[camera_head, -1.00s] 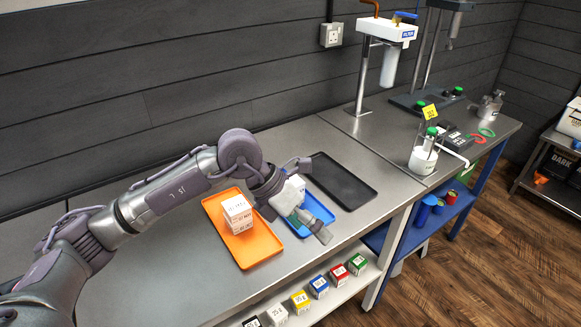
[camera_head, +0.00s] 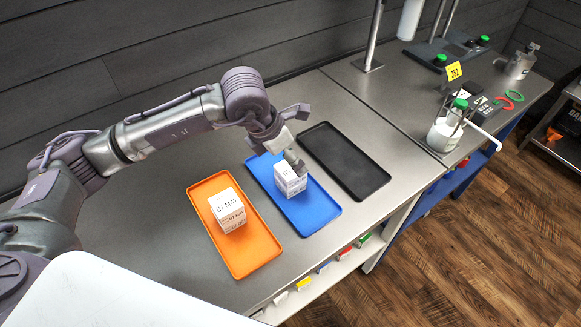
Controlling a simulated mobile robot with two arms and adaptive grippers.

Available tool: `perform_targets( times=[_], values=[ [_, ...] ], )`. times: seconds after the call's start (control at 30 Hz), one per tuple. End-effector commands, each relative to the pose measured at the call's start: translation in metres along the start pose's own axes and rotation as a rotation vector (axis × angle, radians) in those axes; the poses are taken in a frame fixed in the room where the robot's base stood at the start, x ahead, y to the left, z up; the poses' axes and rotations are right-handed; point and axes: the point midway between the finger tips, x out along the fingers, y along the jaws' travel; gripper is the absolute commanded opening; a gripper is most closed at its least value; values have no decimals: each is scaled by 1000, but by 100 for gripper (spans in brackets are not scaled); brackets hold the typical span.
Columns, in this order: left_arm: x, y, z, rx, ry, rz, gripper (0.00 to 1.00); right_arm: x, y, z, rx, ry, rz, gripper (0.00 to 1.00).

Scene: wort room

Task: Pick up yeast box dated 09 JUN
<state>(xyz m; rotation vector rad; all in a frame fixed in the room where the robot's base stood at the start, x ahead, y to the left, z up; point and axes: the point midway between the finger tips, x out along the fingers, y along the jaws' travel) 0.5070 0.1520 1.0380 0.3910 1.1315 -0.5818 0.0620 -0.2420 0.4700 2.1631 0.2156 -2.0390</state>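A white box (camera_head: 290,183) with small print stands on the blue tray (camera_head: 315,220); I cannot read its date. My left gripper (camera_head: 292,158) reaches down from the left over this box, its fingers at the box's top. The far finger is hidden, so I cannot tell whether it grips the box. White boxes (camera_head: 228,216) sit stacked on the orange tray (camera_head: 250,257); the top label seems to read 07 MAY. My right gripper is out of view.
A black tray (camera_head: 345,160) to the right is empty. Small coloured boxes sit on the shelf below. The bench left of the orange tray is bare.

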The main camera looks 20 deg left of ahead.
Motion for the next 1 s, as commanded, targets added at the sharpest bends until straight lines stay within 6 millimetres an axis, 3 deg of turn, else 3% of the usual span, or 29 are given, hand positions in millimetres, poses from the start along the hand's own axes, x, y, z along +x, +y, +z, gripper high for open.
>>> perform_targets(
  times=[0.23, 0.4, 0.6, 0.87, 1.0],
  values=[
    [19, 0, 0, 0, 1, -2, 90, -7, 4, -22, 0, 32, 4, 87],
    [40, 3, 1, -2, 4, -2, 90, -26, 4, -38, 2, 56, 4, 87],
    [66, 3, 0, 0, 0, -2, 90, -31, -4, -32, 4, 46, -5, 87],
    [69, 4, 0, 1, -1, 0, 90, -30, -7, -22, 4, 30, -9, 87],
    [69, 4, 0, 0, -1, 0, 66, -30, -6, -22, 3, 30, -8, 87]
  ],
)
